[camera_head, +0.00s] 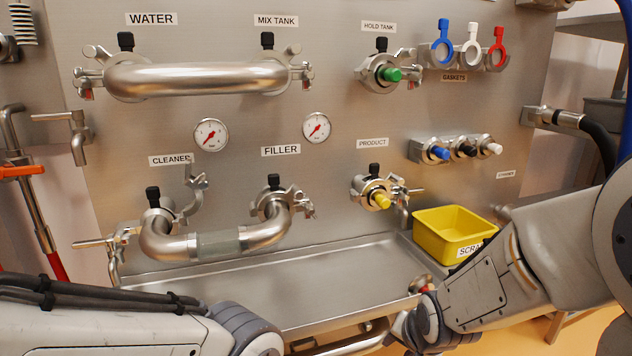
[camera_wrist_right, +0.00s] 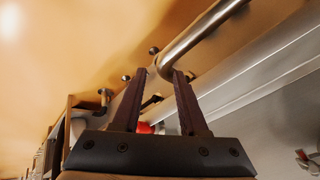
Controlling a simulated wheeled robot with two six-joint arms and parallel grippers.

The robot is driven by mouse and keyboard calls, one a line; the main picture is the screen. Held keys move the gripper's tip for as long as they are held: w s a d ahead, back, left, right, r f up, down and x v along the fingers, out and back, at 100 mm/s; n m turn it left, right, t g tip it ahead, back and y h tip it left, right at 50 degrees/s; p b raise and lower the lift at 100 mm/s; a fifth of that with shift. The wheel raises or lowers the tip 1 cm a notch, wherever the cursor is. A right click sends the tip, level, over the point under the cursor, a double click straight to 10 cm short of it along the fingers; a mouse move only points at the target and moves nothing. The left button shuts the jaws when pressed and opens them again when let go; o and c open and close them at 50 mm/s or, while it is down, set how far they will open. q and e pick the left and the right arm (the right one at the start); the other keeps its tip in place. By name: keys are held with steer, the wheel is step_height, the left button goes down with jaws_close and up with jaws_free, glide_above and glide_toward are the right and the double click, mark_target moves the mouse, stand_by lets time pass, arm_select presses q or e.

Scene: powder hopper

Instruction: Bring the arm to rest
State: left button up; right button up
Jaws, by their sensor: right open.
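My right arm (camera_head: 500,280) comes in from the right in the head view, its wrist low in front of the tray's right front corner. Its fingers are hard to make out there. In the right wrist view my right gripper (camera_wrist_right: 158,73) is open, with two dark fingers apart. A metal rail (camera_wrist_right: 205,32) shows beyond the fingertips, and I see nothing held between them; contact with the rail cannot be told. My left arm (camera_head: 110,325) lies along the bottom left of the head view. Its gripper is out of view.
A steel panel carries a WATER–MIX TANK pipe (camera_head: 200,79), a CLEANER–FILLER bend (camera_head: 215,243), capped ports and gaskets (camera_head: 472,47). Below is a bare steel tray (camera_head: 320,282) with a yellow scrap bin (camera_head: 450,240) at its right, close to my right arm. A rail (camera_head: 345,343) runs below the tray.

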steer(key=s+d+f+n+g, duration=0.2)
steer(key=s+d+n+g, duration=0.1)
steer(key=s+n, duration=0.35)
steer(key=s+a+r+n+g+p, duration=0.2)
steer(key=s+a+r+n, duration=0.25)
steer(key=s+a, duration=0.25)
steer(key=s+a+r+n+g+p, duration=0.1)
steer(key=s+a+r+n+p, duration=0.2)
steer(key=s+a+r, duration=0.4)
arm_select(q)
step_height(320, 180, up, 42)
steer(key=p, duration=3.7)
steer(key=shift+r, duration=0.15)
steer(key=shift+c, duration=1.2)
steer(key=c, duration=0.6)
steer(key=shift+c, duration=0.2)
arm_select(e)
step_height(320, 180, up, 36)
steer(key=shift+s+r+y, duration=0.25)
steer(key=shift+s+y, duration=0.05)
steer(key=shift+s, duration=0.1)
